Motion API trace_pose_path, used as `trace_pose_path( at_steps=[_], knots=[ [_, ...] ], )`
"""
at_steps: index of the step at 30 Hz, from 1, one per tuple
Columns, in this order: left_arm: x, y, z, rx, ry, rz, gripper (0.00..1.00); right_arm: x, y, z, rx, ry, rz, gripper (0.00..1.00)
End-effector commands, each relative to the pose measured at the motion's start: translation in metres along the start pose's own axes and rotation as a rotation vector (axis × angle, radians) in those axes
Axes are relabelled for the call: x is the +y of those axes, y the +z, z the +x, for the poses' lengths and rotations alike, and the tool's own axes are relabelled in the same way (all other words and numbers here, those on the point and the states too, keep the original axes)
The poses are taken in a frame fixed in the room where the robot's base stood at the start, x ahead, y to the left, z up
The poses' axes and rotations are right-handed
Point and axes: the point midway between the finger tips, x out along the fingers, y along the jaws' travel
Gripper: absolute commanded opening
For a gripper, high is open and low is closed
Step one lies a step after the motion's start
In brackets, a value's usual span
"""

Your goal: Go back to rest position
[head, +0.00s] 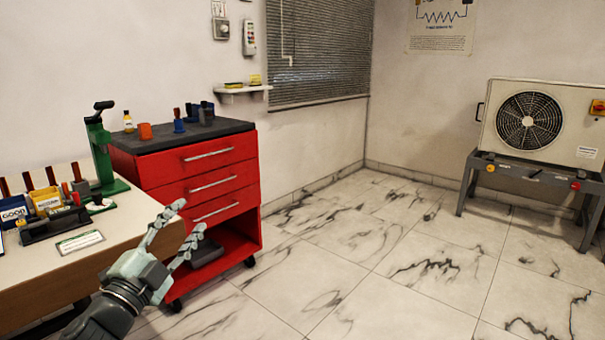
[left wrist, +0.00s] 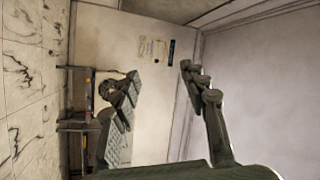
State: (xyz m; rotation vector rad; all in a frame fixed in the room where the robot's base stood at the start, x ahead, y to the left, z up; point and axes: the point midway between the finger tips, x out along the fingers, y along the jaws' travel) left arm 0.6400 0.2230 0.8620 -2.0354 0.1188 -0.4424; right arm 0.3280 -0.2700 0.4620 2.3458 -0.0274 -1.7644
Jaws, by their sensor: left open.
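My left gripper (head: 184,225) is in the lower left of the head view, in front of the table's right end and the red tool cabinet. Its two fingers are spread apart with nothing between them. In the left wrist view the fingers of the left gripper (left wrist: 158,82) also stand apart and empty, with the far wall and a poster behind them. It touches nothing that I can see. My right gripper is in neither view.
A table (head: 130,222) with a green press (head: 101,150) and several bins stands at the left. The red tool cabinet (head: 165,165) stands behind it. A fan unit (head: 528,120) on a grey stand (head: 520,170) is at the right. The tiled floor (head: 400,280) between is clear.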

Motion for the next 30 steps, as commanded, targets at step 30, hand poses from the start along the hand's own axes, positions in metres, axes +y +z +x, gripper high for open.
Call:
trace_pose_path(
  at_steps=[30],
  knots=[
    [0.316, 0.108, -0.414, -1.532, 0.650, -0.799, 0.44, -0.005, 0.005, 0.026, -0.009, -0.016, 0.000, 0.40]
  ],
)
